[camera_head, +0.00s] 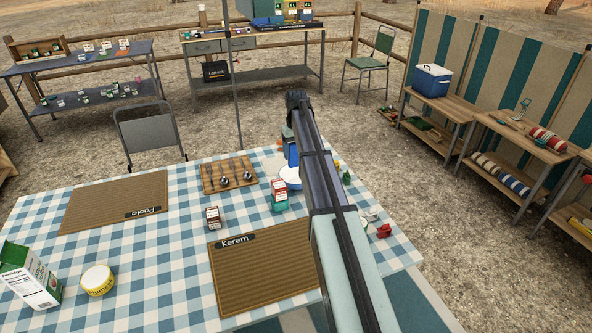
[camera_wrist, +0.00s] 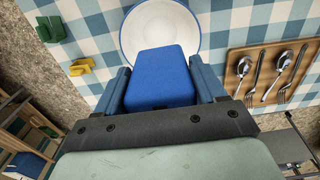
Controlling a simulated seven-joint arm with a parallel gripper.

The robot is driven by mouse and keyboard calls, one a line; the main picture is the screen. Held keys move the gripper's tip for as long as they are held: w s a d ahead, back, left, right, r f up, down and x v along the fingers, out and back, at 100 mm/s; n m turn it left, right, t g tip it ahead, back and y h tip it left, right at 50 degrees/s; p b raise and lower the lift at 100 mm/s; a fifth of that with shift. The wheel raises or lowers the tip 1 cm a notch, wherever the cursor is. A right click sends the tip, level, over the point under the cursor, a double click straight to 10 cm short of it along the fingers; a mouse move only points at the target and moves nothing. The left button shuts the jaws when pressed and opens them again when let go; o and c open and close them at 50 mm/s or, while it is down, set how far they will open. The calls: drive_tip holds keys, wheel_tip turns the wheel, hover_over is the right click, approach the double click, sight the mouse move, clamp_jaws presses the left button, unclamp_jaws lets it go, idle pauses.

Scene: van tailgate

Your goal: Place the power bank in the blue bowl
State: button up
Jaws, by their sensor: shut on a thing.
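The power bank (camera_wrist: 160,78), a blue block with rounded edges, is held between the two fingers of my gripper (camera_wrist: 164,88) in the wrist view. The bowl (camera_wrist: 137,38), pale inside with a blue rim, stands on the checked cloth beyond and below the power bank, which overlaps its near part in the picture. In the head view the bowl (camera_head: 286,172) shows partly beside my arm. A blue patch just above it, probably the power bank (camera_head: 292,155), is mostly hidden by the arm. The height of the power bank over the bowl is hard to tell.
A wooden board with spoons and forks (camera_head: 228,175) lies left of the bowl. Small boxes (camera_head: 279,194) and (camera_head: 213,218) stand nearer. Green (camera_wrist: 52,29) and yellow (camera_wrist: 81,67) items lie on the bowl's other side.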

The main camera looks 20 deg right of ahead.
sight(296, 166)
drive_tip(key=shift+f, duration=3.95)
drive_tip(key=shift+f, duration=0.5)
drive_tip(key=o, duration=1.2)
wheel_tip(296, 166, up, 13)
drive_tip(key=shift+r, duration=0.1)
